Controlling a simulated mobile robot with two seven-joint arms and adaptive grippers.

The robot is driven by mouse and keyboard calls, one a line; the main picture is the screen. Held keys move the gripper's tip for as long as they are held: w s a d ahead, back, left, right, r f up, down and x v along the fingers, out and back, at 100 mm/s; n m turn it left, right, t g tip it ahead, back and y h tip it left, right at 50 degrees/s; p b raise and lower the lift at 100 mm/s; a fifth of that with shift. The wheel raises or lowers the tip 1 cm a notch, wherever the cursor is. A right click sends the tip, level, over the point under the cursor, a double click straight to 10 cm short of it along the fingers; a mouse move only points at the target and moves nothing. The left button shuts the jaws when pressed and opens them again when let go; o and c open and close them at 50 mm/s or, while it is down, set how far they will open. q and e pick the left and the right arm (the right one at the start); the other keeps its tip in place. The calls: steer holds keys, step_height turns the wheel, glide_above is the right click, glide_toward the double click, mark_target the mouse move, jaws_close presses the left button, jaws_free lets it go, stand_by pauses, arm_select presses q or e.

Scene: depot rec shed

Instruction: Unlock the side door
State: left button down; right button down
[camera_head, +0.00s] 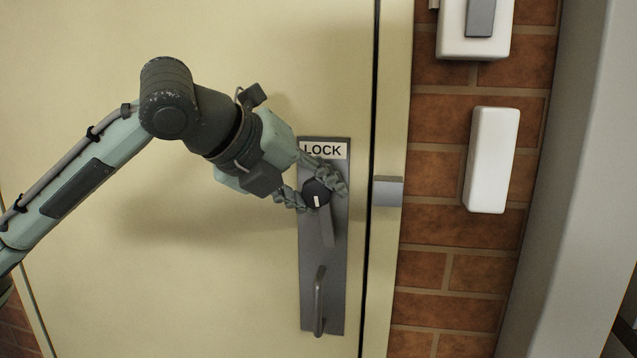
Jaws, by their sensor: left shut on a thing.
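The side door (180,290) is a cream panel filling the left and middle of the head view. A grey lock plate (310,240) is fixed near its right edge, with a white label reading LOCK (324,150) at its top. Below the label is a round dark lock knob (316,187) with a white mark that points roughly downward. My left gripper (314,190) comes in from the left and is shut on the knob, one finger above right and one below left. A grey pull handle (319,300) is lower on the plate. My right gripper is not in view.
A grey strike piece (388,191) sits on the door frame (392,270) right of the door gap. The brick wall (450,240) beyond carries a plain white box (491,160) and a white switch (452,45) with a grey rocker. A pale grey post (570,200) stands at the right.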

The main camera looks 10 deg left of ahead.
arm_select(q)
steer(key=shift+m+y, duration=0.3)
steer(key=shift+y, duration=0.2)
stand_by(0.3)
steer(key=c, duration=1)
jaws_free()
steer(key=v, duration=1.2)
steer(key=shift+w+d+r, duration=0.1)
steer(key=shift+r, duration=0.05)
